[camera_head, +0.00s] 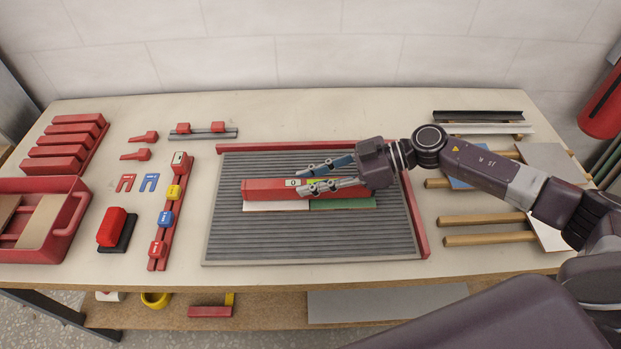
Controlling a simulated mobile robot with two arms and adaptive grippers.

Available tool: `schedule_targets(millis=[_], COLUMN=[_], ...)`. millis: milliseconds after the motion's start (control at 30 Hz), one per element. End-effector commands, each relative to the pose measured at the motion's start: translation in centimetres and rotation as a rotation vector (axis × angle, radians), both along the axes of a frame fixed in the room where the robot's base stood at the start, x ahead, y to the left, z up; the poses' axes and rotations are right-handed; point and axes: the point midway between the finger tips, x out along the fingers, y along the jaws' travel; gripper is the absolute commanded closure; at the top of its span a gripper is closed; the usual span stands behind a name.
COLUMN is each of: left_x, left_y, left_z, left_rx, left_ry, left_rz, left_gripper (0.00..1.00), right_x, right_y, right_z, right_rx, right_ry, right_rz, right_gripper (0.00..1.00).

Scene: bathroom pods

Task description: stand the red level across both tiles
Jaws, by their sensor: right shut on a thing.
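The red level (262,189) is a long red bar with a small pale vial window, lying left to right over the ribbed mat. A white tile (276,206) and a green tile (343,204) lie end to end on the mat. Their front strips show below the level, which spans both; the rest of them is hidden. My right gripper (304,179) comes from the right and is shut on the level, one finger behind it and one in front. Whether the level touches the tiles or hangs just above, I cannot tell. My left gripper is not in view.
The grey ribbed mat (308,238) has red rails at its back and right. Left of it are a red rack with coloured clips (165,220), a red block on a black pad (112,228) and a red bin (64,235). Wooden bars (484,220) lie on the right.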

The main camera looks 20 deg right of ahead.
Motion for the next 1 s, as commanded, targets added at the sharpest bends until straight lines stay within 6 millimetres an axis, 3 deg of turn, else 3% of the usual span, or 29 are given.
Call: schedule_targets(millis=[767,800,933,1000], left_x=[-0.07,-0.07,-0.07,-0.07], left_y=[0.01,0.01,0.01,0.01], left_z=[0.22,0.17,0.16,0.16], left_rx=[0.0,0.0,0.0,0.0], left_ry=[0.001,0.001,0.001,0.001], left_rz=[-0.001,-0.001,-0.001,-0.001], left_gripper=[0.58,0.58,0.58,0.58], right_x=[0.02,0.03,0.03,0.02], right_y=[0.04,0.04,0.03,0.01], right_z=[-0.23,-0.23,-0.25,-0.27], right_rx=[0.002,0.002,0.001,0.001], right_ry=[-0.001,-0.001,0.0,0.0], right_rz=[0.0,0.0,0.0,0.0], right_gripper=[1.0,0.74,0.6,0.58])
